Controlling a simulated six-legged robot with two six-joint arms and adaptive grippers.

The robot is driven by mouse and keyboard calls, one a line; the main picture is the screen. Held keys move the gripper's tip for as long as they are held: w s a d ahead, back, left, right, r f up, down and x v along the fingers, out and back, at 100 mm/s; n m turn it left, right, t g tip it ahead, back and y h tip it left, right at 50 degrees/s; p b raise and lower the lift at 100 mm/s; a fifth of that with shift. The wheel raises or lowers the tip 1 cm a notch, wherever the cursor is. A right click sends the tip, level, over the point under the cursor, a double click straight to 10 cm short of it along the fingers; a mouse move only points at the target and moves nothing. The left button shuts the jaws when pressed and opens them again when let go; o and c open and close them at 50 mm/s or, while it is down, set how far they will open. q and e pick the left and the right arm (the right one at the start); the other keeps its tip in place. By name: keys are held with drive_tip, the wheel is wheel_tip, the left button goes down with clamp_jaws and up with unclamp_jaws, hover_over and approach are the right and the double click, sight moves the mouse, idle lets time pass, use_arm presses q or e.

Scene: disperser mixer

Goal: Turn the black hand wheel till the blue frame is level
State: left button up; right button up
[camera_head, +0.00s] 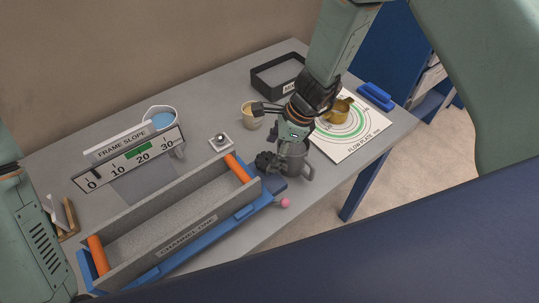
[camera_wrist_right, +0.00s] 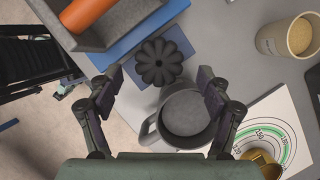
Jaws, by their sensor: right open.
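The black hand wheel (camera_head: 267,161) sits at the right end of the blue frame (camera_head: 215,232), partly hidden by my right gripper. The frame carries a grey trough marked "CHANNEL ONE". My right gripper (camera_wrist_right: 158,85) is open and empty; in the right wrist view its fingers stand either side of the lobed wheel (camera_wrist_right: 158,62), apart from it. Behind the trough, the "FRAME SLOPE" scale (camera_head: 130,160) runs 0 to 30 with a green band near 20; a dark mark stands near its low end. I cannot tell the frame's exact tilt.
A grey mug (camera_wrist_right: 186,118) stands close beside the wheel, under my right gripper. A tan cup (camera_head: 251,114), a brass-coloured cup (camera_head: 339,110) on a printed sheet, a black tray (camera_head: 277,73) and a blue-filled jug (camera_head: 161,119) stand farther back.

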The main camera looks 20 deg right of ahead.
sight(267, 162)
drive_tip(key=shift+x, duration=0.95)
drive_tip(key=shift+a+f, duration=0.1)
drive_tip(key=shift+f, duration=0.1)
drive_tip(key=shift+s+a, duration=0.1)
drive_tip(key=shift+a, duration=0.1)
drive_tip(key=shift+d+f, duration=0.1)
drive_tip(key=shift+d, duration=0.1)
drive_tip(key=c, duration=0.4)
drive_tip(key=shift+a, duration=0.15)
drive_tip(key=c, duration=0.5)
drive_tip(key=shift+c, duration=1.3)
